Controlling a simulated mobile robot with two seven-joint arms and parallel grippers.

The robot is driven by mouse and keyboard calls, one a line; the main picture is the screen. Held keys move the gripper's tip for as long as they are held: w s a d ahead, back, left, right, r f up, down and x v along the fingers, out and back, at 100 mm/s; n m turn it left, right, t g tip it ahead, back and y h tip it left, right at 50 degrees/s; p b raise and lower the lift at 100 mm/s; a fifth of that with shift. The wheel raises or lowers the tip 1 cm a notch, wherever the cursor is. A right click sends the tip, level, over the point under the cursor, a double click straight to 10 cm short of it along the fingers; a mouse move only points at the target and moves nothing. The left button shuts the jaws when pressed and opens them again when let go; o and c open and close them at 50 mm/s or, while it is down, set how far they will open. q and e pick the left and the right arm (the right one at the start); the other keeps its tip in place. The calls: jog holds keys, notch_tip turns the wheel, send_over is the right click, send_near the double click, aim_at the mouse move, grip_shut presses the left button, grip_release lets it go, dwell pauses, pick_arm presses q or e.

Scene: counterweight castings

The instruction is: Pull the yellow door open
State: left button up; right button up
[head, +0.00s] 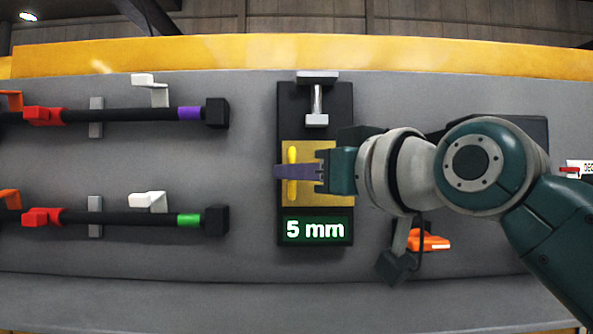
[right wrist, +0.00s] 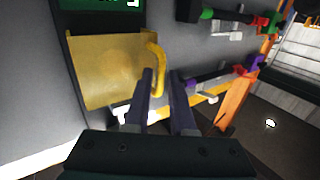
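The yellow door (head: 313,195) is a square gold panel on a black upright board, above a green "5 mm" display. It looks flat against the board in the head view. Its yellow bar handle (head: 292,187) stands upright near the door's left edge. My right gripper (head: 285,171) reaches in from the right, its purple fingers crossing the handle's middle. In the right wrist view the door (right wrist: 105,75) and handle (right wrist: 157,62) show too. The fingers are apart there, the handle between them, nearer the left one, with a gap to the other. My left gripper is not in view.
A metal T-shaped piece (head: 317,100) sits above the door on the board. Two black bars (head: 140,113) with red clamps and white levers are at the left. An orange lever (head: 430,241) is below my right arm.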

grip_shut()
dwell(1.0)
